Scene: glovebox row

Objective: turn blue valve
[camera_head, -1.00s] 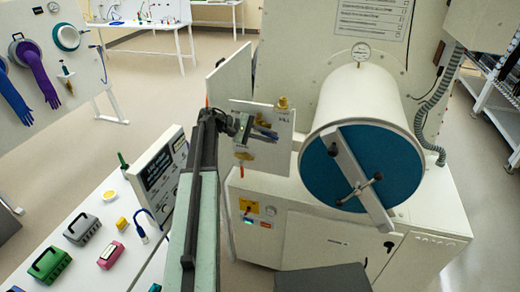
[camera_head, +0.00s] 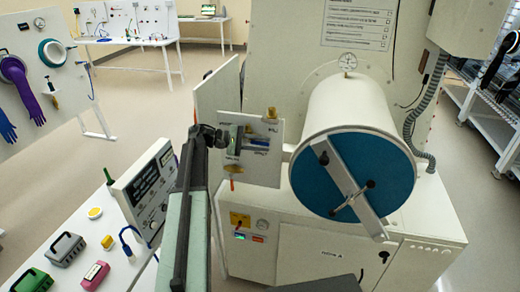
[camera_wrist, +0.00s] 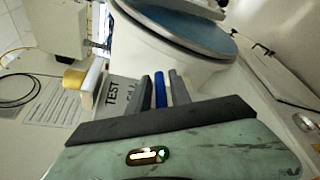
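The blue valve's lever (camera_wrist: 160,90) shows in the wrist view as a short blue bar in front of a grey plate (camera_wrist: 122,92) lettered "TEST". My gripper (camera_wrist: 164,82) has one grey finger on each side of the lever, with narrow gaps, so it looks open around it. I cannot tell whether a finger touches it. In the head view the small white valve panel (camera_head: 272,172) stands left of the drum, and my gripper (camera_head: 246,139) is at its front. My arm and gripper hide part of the panel and the lever there.
A white drum (camera_head: 350,112) with a blue door and a crossbar handle stands just right of the panel. A brass fitting (camera_head: 271,112) sticks up on the panel. A white table (camera_head: 120,240) with coloured cases and an instrument box (camera_head: 150,190) lies left of my arm.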

